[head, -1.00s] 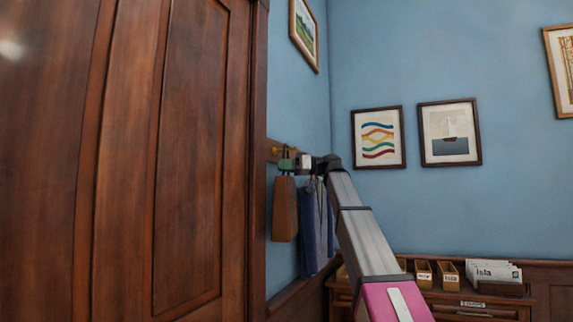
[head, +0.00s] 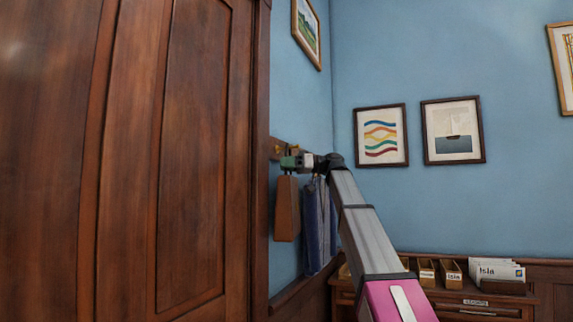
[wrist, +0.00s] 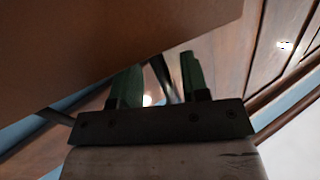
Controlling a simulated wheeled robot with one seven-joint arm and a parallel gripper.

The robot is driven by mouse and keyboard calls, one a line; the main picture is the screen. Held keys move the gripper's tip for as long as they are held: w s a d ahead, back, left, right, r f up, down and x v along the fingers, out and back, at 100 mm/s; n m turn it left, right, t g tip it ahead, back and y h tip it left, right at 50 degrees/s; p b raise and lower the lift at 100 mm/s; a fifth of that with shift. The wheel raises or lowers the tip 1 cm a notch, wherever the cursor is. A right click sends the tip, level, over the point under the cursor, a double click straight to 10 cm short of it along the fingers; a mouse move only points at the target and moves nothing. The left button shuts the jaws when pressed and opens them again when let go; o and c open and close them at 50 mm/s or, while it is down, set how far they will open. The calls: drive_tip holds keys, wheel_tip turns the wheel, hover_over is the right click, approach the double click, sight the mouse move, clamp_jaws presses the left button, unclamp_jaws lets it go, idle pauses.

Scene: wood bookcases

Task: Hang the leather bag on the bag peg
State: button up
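The brown leather bag (head: 287,209) hangs upright beside the wall in the head view. Its broad brown side fills the upper left of the wrist view (wrist: 110,40). My gripper (head: 288,162) is right at the top of the bag, at the wall rail. In the wrist view its two green fingers (wrist: 160,85) stand apart, with dark thin strap-like strands between them and gaps beside these. A brass peg (head: 277,148) shows on the rail just above and left of the fingers. Whether the bag's strap rests over a peg is too small to tell.
A blue bag (head: 316,228) hangs on the same wall, close to the right of the brown one. A large wooden door or cabinet front (head: 190,160) stands close on the left. A low cabinet (head: 480,309) with card boxes stands below right. Pictures hang on the blue wall.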

drive_tip(key=d, duration=1.1)
drive_tip(key=shift+w, duration=0.25)
wheel_tip(320, 180, down, 49)
drive_tip(key=w+m+t+h, duration=0.2)
drive_tip(key=m+t+h, duration=0.2)
drive_tip(key=m+h, duration=0.6)
drive_tip(key=s+d+f+m+h, duration=0.1)
drive_tip(key=s+d+f+m, duration=0.15)
drive_tip(key=f, duration=0.45)
drive_tip(key=s+d+f+m+g+h, duration=0.1)
drive_tip(key=s+f, duration=0.2)
drive_tip(key=f, duration=0.4)
drive_tip(key=s+d+f+m+h, duration=0.1)
drive_tip(key=s+f, duration=0.2)
drive_tip(key=f, duration=0.4)
drive_tip(key=s+d+f+m+g+h, duration=0.1)
drive_tip(key=s+d+f+h, duration=0.1)
drive_tip(key=s+f, duration=0.6)
drive_tip(key=s+d+f+m+h, duration=0.1)
drive_tip(key=s+d+f+h, duration=0.2)
drive_tip(key=s+f, duration=0.4)
drive_tip(key=shift+s+d+f+g, duration=0.4)
drive_tip(key=shift+d, duration=0.4)
